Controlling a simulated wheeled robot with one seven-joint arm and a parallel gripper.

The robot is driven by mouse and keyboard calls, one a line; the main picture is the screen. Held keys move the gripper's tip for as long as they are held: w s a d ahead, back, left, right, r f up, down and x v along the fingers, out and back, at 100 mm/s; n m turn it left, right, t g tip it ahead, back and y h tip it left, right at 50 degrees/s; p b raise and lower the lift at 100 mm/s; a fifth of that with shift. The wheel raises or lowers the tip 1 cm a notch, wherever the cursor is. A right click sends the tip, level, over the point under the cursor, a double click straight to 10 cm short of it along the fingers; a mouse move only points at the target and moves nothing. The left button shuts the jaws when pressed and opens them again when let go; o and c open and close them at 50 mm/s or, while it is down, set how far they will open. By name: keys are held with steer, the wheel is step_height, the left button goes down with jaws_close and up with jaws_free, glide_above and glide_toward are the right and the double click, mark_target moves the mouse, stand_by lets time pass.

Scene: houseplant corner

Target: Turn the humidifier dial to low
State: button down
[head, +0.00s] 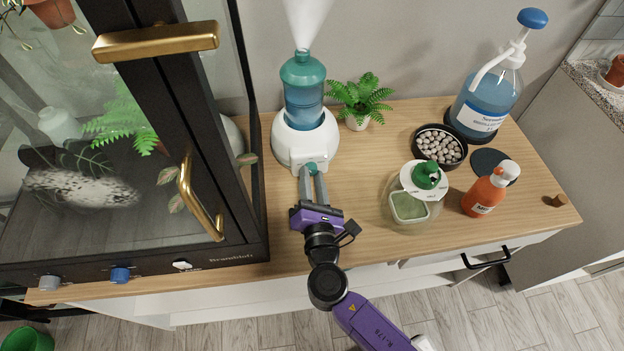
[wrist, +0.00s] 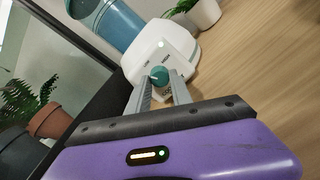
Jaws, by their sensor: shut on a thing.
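The humidifier (head: 293,142) is a white rounded base with a teal water tank (head: 303,95) on top, standing on the wooden counter, and mist rises from it. Its front panel faces me. My gripper (head: 311,173) reaches the front of the base, and its two grey fingers are shut on the small teal dial. In the wrist view the dial (wrist: 159,75) sits between the fingertips, with a white pointer mark on it. A small light glows on the panel above it.
A glass cabinet (head: 232,150) with brass handles stands close on the left. A small fern (head: 361,98), a pebble tray (head: 462,150), a green-capped container (head: 408,208), an orange bottle (head: 485,192) and a large blue pump bottle (head: 490,95) stand to the right. Counter between gripper and container is clear.

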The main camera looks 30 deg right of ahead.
stand_by(0.3)
steer(key=c, duration=1.1)
jaws_free()
steer(key=shift+c, duration=0.2)
steer(key=shift+s, duration=0.1)
steer(key=shift+b+v, duration=0.4)
steer(key=shift+v, duration=3.45)
